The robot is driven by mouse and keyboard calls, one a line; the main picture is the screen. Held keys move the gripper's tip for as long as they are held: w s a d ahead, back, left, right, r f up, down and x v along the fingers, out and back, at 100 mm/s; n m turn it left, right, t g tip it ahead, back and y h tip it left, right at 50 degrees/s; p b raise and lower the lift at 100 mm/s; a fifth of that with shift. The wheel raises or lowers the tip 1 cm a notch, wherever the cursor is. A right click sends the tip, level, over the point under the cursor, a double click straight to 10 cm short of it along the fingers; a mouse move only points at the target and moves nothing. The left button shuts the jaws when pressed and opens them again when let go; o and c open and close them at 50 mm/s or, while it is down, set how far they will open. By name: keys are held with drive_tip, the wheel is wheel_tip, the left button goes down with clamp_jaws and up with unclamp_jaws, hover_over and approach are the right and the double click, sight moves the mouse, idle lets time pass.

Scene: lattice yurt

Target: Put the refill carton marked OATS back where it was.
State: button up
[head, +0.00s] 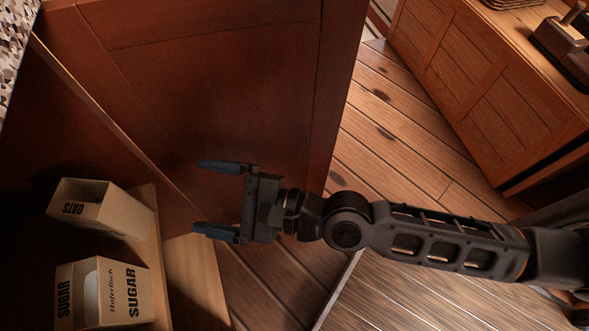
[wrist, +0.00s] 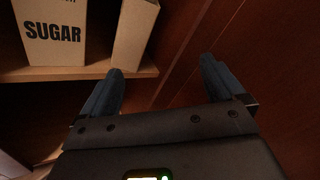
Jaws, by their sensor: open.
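The carton marked OATS (head: 120,213) stands on a shelf inside an open cabinet at the left of the head view. Its lettering looks upside down in the picture. A plain-sided carton (wrist: 134,32) near the shelf edge in the wrist view shows no readable label; it may be the same one. My gripper (head: 202,197) is open and empty, to the right of the OATS carton and apart from it. In the wrist view its dark blue fingers (wrist: 162,68) are spread, with nothing between them.
A carton marked SUGAR (head: 106,295) stands beside the OATS carton; it also shows in the wrist view (wrist: 55,40). The cabinet's reddish wooden panel (head: 220,85) rises close behind my gripper. A wooden sideboard (head: 480,85) stands far right. Plank floor (head: 400,130) between is clear.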

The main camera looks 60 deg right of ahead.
drive_tip(key=s+d+r+n+h, duration=0.2)
drive_tip(key=s+d+n, duration=0.1)
drive_tip(key=s+n, duration=0.4)
drive_tip(key=s+d+r+n+h, duration=0.2)
drive_tip(key=s+d+n, duration=0.2)
drive_tip(key=s+n, duration=0.3)
drive_tip(key=s+d+r+n+g+h, duration=0.1)
drive_tip(key=s+d+n, duration=0.3)
drive_tip(key=s+n, duration=0.4)
drive_tip(key=shift+r+n+h, duration=0.75)
drive_tip(key=shift+n+h, duration=0.15)
drive_tip(key=shift+n, duration=0.5)
drive_tip(key=shift+s, duration=0.1)
